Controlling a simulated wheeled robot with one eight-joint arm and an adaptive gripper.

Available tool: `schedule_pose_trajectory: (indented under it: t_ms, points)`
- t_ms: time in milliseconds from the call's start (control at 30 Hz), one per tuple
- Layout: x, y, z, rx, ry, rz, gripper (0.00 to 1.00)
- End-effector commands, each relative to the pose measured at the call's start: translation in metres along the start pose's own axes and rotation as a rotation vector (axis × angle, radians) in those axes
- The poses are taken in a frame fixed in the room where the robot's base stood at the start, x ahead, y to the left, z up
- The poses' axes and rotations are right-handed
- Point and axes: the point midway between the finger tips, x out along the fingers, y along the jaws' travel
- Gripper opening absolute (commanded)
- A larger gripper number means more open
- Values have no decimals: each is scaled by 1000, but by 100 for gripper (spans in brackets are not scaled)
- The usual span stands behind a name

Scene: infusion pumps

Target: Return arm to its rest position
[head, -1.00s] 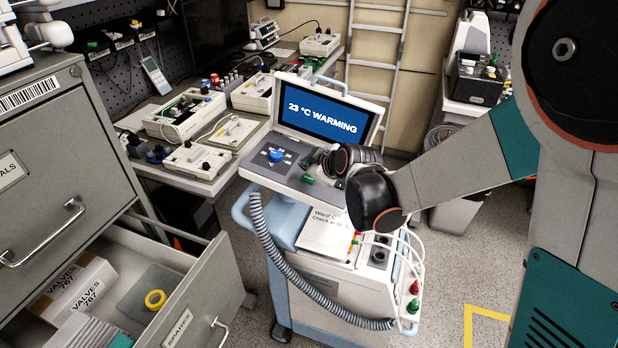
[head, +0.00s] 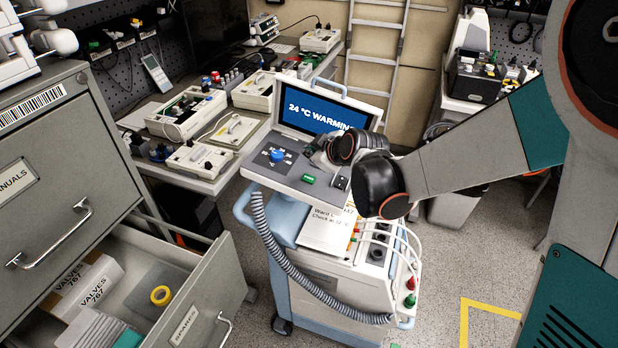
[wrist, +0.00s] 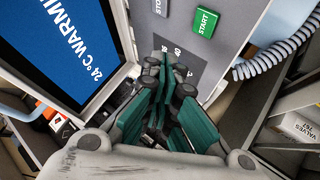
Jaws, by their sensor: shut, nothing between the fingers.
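My arm reaches in from the right in the head view, over a wheeled warming machine (head: 335,275). My gripper (wrist: 166,72) is shut with nothing between its teal fingers in the wrist view. It hovers over the machine's control panel (head: 265,178), near the lower right of the screen (head: 305,108). The screen reads "24 °C WARMING", its end partly covered by my wrist. A blue dial (head: 277,155) and a green START button (head: 308,179) are uncovered; the button also shows in the wrist view (wrist: 205,22). The head view mostly hides my fingers.
A corrugated hose (head: 290,270) hangs on the machine's front. A workbench (head: 205,185) with devices stands behind left. Floor at right is open.

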Motion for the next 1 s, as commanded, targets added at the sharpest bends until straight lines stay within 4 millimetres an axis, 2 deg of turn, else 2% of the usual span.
schedule_pose_trajectory:
  t_ms: [333, 467, 567, 767, 1000]
  points:
    - [-1, 0, 0, 2, -1, 0, 0]
    - [-15, 4, 2, 31, -15, 2, 0]
    - [-40, 8, 6, 87, -42, 5, 0]
    - [-106, 13, 22, 248, -116, 23, 0]
    - [-182, 5, 50, 448, -208, 64, 0]
